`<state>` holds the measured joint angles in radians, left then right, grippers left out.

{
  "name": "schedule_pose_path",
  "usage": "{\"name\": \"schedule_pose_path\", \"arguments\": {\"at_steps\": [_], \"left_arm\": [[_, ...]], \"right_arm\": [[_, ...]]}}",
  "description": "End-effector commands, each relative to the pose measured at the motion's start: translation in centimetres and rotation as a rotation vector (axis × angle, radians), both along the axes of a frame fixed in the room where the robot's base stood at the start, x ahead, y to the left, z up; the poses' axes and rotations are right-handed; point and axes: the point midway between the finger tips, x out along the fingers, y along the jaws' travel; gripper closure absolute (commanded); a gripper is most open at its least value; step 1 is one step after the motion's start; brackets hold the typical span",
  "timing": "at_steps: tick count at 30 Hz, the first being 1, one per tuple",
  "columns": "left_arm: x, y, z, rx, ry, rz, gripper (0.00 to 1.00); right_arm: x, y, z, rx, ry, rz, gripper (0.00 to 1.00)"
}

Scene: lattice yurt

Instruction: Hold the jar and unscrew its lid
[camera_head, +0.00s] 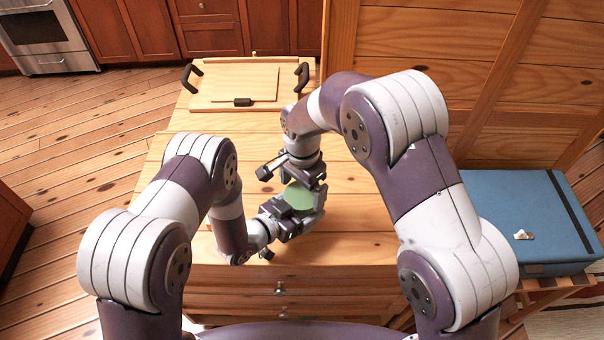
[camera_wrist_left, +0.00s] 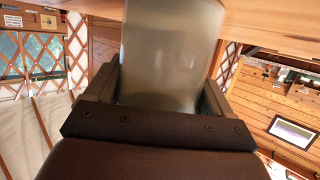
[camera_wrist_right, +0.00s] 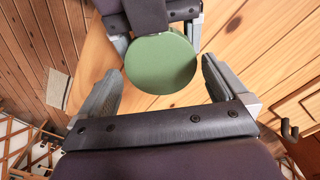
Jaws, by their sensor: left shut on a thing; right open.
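The jar (camera_wrist_left: 170,60) is a greyish, translucent cylinder in the left wrist view. My left gripper (camera_head: 302,216) is shut on its body, with a finger on each side. The green round lid (camera_wrist_right: 161,63) sits on top of the jar and faces the right wrist camera. The lid also shows in the head view (camera_head: 298,196), partly covered by my right gripper. My right gripper (camera_wrist_right: 163,85) is open above the lid, with its fingers to either side and apart from it.
A wooden tray with dark handles (camera_head: 207,92) lies at the far end of the wooden chest top (camera_head: 215,137). A blue case (camera_head: 500,205) stands at the right. A wooden panel (camera_head: 425,35) rises behind at the right. The chest top left of my grippers is clear.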

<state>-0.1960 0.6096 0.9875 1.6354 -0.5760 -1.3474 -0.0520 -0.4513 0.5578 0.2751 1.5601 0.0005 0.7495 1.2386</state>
Motion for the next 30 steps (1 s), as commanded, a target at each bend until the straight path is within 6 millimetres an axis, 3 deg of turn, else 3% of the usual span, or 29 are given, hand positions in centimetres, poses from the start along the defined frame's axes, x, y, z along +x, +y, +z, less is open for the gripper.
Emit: {"name": "schedule_pose_path", "arguments": {"at_steps": [4, 12, 13, 17, 20, 27, 30], "left_arm": [[0.0, 0.0, 0.0, 0.0, 0.0, 0.0, 1.0], [0.0, 0.0, 0.0, 0.0, 0.0, 0.0, 1.0], [0.0, 0.0, 0.0, 0.0, 0.0, 0.0, 1.0], [0.0, 0.0, 0.0, 0.0, 0.0, 0.0, 1.0], [0.0, 0.0, 0.0, 0.0, 0.0, 0.0, 1.0], [0.0, 0.0, 0.0, 0.0, 0.0, 0.001, 1.0], [0.0, 0.0, 0.0, 0.0, 0.0, 0.001, 1.0]], "right_arm": [[0.0, 0.0, -1.6, 0.0, 0.0, 0.001, 0.0], [0.0, 0.0, -2.0, 0.001, -0.001, 0.002, 0.0], [0.0, 0.0, -2.0, 0.001, -0.001, 0.002, 0.03], [0.0, 0.0, -2.0, 0.001, -0.001, 0.002, 0.46], [0.0, 0.0, -1.9, 0.001, -0.001, 0.01, 0.48], [0.0, 0.0, -1.9, 0.001, -0.001, 0.454, 0.48], [0.0, 0.0, -1.9, 0.001, -0.001, 0.564, 0.48]]}}
